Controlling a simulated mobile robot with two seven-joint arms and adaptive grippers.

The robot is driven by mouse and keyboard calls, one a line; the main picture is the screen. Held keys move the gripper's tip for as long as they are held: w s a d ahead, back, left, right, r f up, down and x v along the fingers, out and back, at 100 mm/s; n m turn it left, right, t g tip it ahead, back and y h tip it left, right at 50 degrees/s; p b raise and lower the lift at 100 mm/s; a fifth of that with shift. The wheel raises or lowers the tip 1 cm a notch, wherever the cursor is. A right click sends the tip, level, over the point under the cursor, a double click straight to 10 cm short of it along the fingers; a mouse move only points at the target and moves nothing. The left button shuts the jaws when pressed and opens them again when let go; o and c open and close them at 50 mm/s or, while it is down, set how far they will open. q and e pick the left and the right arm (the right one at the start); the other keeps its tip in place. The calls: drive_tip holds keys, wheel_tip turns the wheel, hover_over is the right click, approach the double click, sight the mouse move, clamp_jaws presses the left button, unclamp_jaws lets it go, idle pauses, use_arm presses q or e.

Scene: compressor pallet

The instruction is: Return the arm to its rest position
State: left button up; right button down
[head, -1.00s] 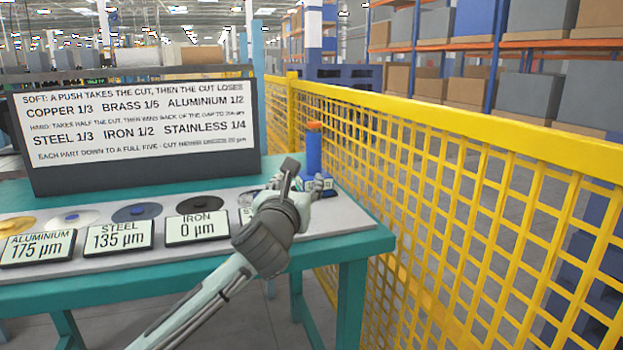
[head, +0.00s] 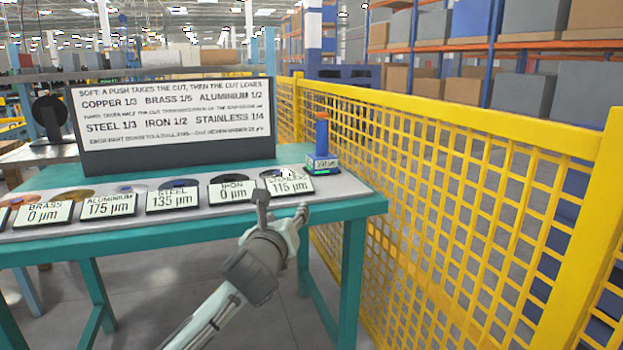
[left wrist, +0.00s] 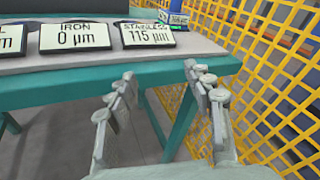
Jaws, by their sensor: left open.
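My left gripper (head: 281,205) is in front of the green-edged table (head: 353,207), close to its front right part in the head view. Its jaws are apart and empty in the left wrist view (left wrist: 160,92), with floor and the table edge showing between them. On the table top, the stainless label (head: 289,186) reads 115 µm and the iron label (head: 233,190) reads 0 µm. A blue cylinder with an orange top (head: 322,135) stands on a small display base at the table's right end. My right gripper is not in view.
A yellow mesh fence (head: 450,180) runs along the right, close to the table. A sign board (head: 172,124) stands at the back of the table. Steel (head: 172,199), aluminium (head: 108,206) and brass (head: 43,215) labels line the table front. Open floor lies before the table.

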use_arm(q)
drive_tip(key=s+a+f+n+g+y, duration=0.1)
drive_tip(key=s+a+f+n+g, duration=0.1)
drive_tip(key=s+a+f+n, duration=0.5)
drive_tip(key=s+a+f+n+g+y+p, duration=0.1)
drive_tip(key=s+f+n+g, duration=0.3)
drive_tip(key=f, duration=0.7)
drive_tip(key=s+a+f+n+g, duration=0.1)
drive_tip(key=s+a+f+n, duration=0.25)
drive_tip(key=f+n, duration=0.45)
drive_tip(key=s+a+f+n+g, duration=0.2)
drive_tip(key=s+a+f+n, duration=0.1)
drive_tip(key=s, duration=0.4)
drive_tip(key=s+a+f+n+g+y, duration=0.1)
drive_tip(key=s+a+f+n, duration=0.2)
drive_tip(key=s+f+n, duration=0.2)
drive_tip(key=s+a+f+n+g, duration=0.2)
drive_tip(key=s+f, duration=0.4)
drive_tip(key=s, duration=0.4)
drive_tip(key=shift+a+f+n+g+p, duration=0.3)
drive_tip(key=shift+a+f+n+p, duration=0.15)
drive_tip(key=shift+a+n, duration=0.5)
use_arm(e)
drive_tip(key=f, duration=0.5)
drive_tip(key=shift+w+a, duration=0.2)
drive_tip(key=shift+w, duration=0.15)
use_arm(q)
drive_tip(key=shift+s+d, duration=0.1)
